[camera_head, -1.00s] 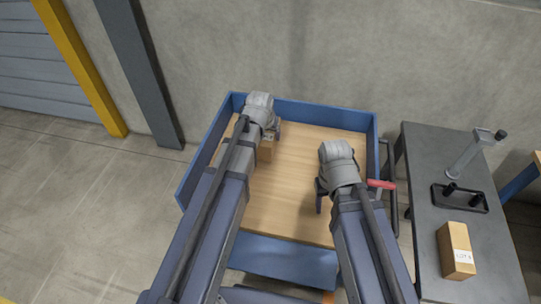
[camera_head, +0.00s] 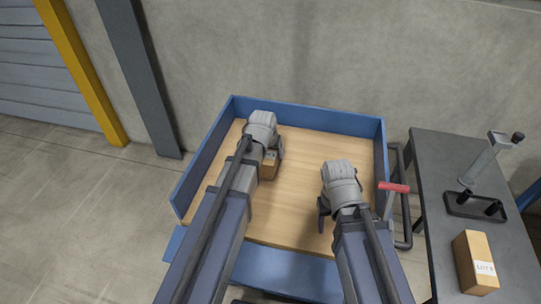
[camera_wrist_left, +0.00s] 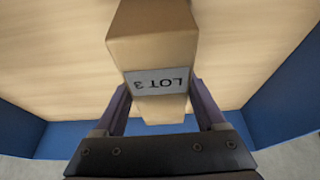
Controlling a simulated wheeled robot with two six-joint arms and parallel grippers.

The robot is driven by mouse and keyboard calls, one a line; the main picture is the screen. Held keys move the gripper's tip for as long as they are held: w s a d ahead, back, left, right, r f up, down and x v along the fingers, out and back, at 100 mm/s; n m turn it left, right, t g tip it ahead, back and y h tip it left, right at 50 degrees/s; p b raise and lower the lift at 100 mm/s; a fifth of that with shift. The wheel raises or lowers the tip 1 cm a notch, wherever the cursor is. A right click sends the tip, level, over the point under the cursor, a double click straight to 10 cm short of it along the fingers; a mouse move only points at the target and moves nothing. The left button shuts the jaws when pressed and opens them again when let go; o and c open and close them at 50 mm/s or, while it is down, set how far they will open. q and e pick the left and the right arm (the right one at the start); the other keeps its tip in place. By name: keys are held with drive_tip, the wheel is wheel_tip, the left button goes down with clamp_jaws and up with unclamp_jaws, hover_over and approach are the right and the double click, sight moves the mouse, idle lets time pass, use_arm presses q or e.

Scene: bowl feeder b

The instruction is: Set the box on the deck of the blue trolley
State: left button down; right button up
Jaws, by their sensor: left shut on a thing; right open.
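A brown cardboard box (camera_head: 268,170) is in my left gripper (camera_head: 272,157), over the back left part of the trolley's deck. In the left wrist view the box (camera_wrist_left: 153,52) sits between the two fingers, its "LOT 3" label upside down. The blue trolley (camera_head: 310,114) has blue walls and a light wooden deck (camera_head: 300,190). I cannot tell whether the box touches the deck; its underside is hidden. My right gripper (camera_head: 323,214) is open and empty over the front right part of the deck.
A dark grey table (camera_head: 440,165) stands to the right, with another labelled cardboard box (camera_head: 473,262) and a black stand with a grey post (camera_head: 478,165). A red-gripped handle (camera_head: 394,187) lies between trolley and table. The deck's middle is clear.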

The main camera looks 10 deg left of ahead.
use_arm(q)
drive_tip(key=shift+f, duration=0.1)
use_arm(e)
drive_tip(key=shift+f, duration=0.1)
use_arm(q)
unclamp_jaws()
drive_tip(key=p+v, duration=1.1)
drive_tip(key=v, duration=0.1)
drive_tip(key=s+d+m+g, duration=0.2)
drive_tip(key=s+d, duration=0.3)
drive_tip(key=s, duration=0.3)
drive_tip(key=s+d+f+m+g+y, duration=0.1)
drive_tip(key=s+d+g, duration=0.1)
drive_tip(key=s+d, duration=0.4)
drive_tip(key=s, duration=0.3)
drive_tip(key=shift+s+f+m+g, duration=0.15)
drive_tip(key=shift+m+g, duration=0.15)
drive_tip(key=shift+m, duration=0.1)
use_arm(e)
wheel_tip(320, 180, up, 11)
